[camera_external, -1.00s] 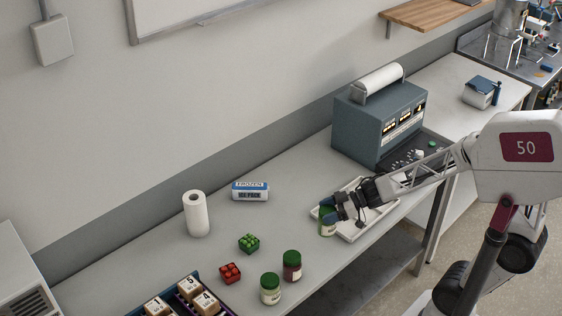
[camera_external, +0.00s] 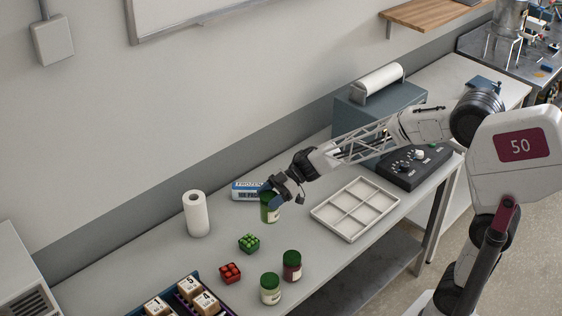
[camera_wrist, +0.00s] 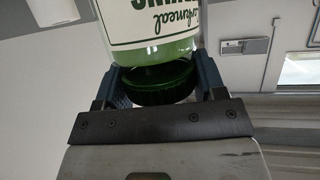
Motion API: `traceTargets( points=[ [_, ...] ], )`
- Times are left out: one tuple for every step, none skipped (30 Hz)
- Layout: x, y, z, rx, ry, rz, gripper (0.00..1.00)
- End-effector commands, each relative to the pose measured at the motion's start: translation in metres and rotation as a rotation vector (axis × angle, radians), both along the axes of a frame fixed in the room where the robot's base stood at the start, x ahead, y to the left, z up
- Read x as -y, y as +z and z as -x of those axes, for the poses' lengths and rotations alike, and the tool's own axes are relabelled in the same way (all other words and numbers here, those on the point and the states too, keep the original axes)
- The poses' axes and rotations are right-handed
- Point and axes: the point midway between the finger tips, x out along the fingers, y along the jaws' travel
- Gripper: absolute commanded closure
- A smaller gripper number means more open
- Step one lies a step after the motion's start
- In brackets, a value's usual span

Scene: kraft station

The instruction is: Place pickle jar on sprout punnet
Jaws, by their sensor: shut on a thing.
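My gripper (camera_external: 272,198) is shut on a green-lidded jar with green contents and a pale label, which I take to be the pickle jar (camera_external: 270,213). It is held by the lid, close to upright, in front of the ice pack box; its height above the table is hard to tell. In the wrist view the jar (camera_wrist: 155,48) sits between the fingers (camera_wrist: 165,85), its label only partly in frame. A small green punnet with bumpy green contents, likely the sprout punnet (camera_external: 249,243), stands on the table to the left and nearer, apart from the jar.
A red-filled punnet (camera_external: 230,273), a pale green jar (camera_external: 270,289) and a dark red jar (camera_external: 292,266) stand nearby. A paper roll (camera_external: 196,214) and a frozen ice pack box (camera_external: 245,190) are behind.

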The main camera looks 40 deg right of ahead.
Motion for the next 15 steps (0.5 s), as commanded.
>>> traceTargets(
  points=[
    [-0.008, 0.0, -0.007, 0.0, 0.023, 0.001, 0.82],
    [-0.012, 0.001, -0.011, 0.001, 0.037, 0.0, 0.82],
    [-0.018, 0.002, -0.015, 0.002, 0.056, -0.001, 0.82],
    [-0.022, 0.002, -0.019, 0.001, 0.069, 0.0, 0.82],
    [-0.026, 0.002, -0.022, 0.002, 0.081, 0.0, 0.82],
    [-0.031, 0.003, -0.026, 0.002, 0.097, -0.001, 0.82],
    [-0.034, 0.003, -0.029, 0.001, 0.108, -0.001, 0.82],
    [-0.037, 0.003, -0.032, 0.002, 0.119, 0.0, 0.82],
    [-0.041, 0.003, -0.035, 0.002, 0.132, 0.0, 0.82],
    [-0.044, 0.003, -0.037, 0.001, 0.141, 0.0, 0.82],
    [-0.047, 0.003, -0.039, 0.001, 0.15, -0.001, 0.82],
    [-0.05, 0.003, -0.041, 0.001, 0.16, -0.001, 0.82],
    [-0.052, 0.003, -0.043, 0.001, 0.165, -0.001, 0.82],
    [-0.054, 0.003, -0.044, 0.001, 0.17, -0.001, 0.82],
    [-0.055, 0.003, -0.045, 0.001, 0.177, 0.0, 0.82]
  ],
)
